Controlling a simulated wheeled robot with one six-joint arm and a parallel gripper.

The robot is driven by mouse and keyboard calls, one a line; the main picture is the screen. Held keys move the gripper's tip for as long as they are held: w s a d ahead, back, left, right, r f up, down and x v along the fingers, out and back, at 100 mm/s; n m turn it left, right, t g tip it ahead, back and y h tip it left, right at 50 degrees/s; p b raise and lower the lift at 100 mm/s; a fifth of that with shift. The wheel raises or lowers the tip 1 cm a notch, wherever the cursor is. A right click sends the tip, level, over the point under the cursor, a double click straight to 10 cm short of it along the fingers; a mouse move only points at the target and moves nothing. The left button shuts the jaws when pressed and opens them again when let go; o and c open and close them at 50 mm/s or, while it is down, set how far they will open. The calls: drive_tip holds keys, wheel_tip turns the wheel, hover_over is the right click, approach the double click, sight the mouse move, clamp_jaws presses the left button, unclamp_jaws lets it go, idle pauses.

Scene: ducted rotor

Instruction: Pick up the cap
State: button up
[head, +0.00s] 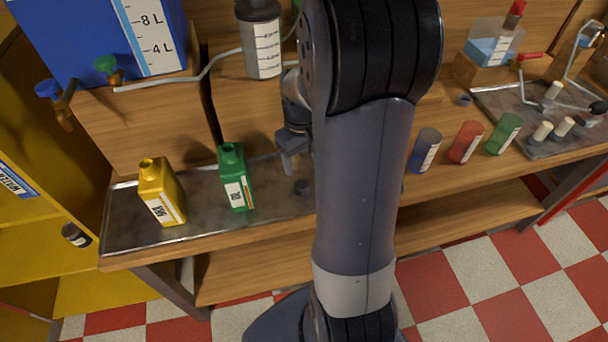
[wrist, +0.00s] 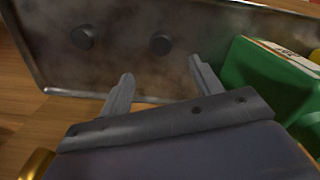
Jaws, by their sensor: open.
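Two small dark round caps lie on the metal tray (wrist: 115,75) in the wrist view: one cap (wrist: 160,44) ahead of the gap between my fingers, the other cap (wrist: 83,37) further left. I cannot tell which one the task means. In the head view one dark cap (head: 301,187) shows on the tray (head: 130,236), partly beside my arm; the other is not visible there. My gripper (wrist: 161,69) is open and empty, with its fingertips apart from the caps. In the head view my gripper (head: 288,163) hangs above the tray's back edge.
A green bottle (head: 236,178) stands on the tray close to my gripper; it is at the right in the wrist view (wrist: 265,75). A yellow bottle (head: 161,192) stands further left. Blue, red and green cylinders (head: 465,142) stand right of my arm.

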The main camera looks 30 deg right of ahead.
sight(302, 184)
wheel_tip(302, 184, down, 9)
drive_tip(key=shift+s+a+f+p, duration=0.1)
drive_tip(key=shift+s+f+p, duration=0.05)
drive_tip(key=shift+p, duration=0.15)
drive_tip(key=shift+c, duration=0.2)
drive_tip(key=c, duration=1)
